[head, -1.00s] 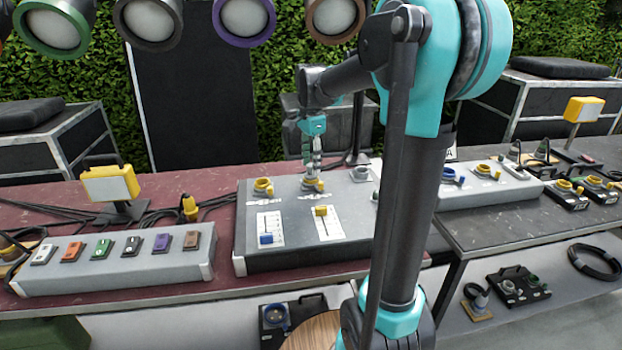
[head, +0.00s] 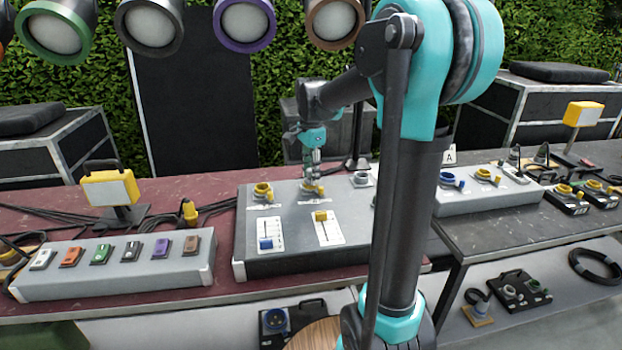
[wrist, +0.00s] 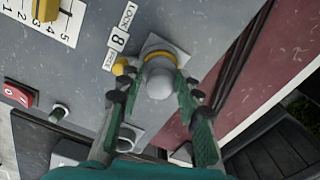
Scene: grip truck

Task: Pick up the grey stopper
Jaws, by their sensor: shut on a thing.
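The grey stopper (wrist: 160,82) shows in the wrist view as a rounded grey knob standing in a yellow-ringed socket (wrist: 143,58) on the grey panel. A label beside it reads LOCK, 8 and FREE. My gripper (wrist: 157,88) has its green-and-black fingers on either side of the stopper and is shut on it. In the head view my gripper (head: 313,183) points down at the middle socket of the grey control box (head: 300,262). There the fingers hide most of the stopper. It appears to sit in the socket still.
Another yellow-ringed socket (head: 263,191) is to the left and a grey socket (head: 361,179) to the right. Sliders (head: 321,217) stand in front. A switch box (head: 115,270) and a yellow floodlight (head: 110,188) are further left. My arm hides part of the box's right side.

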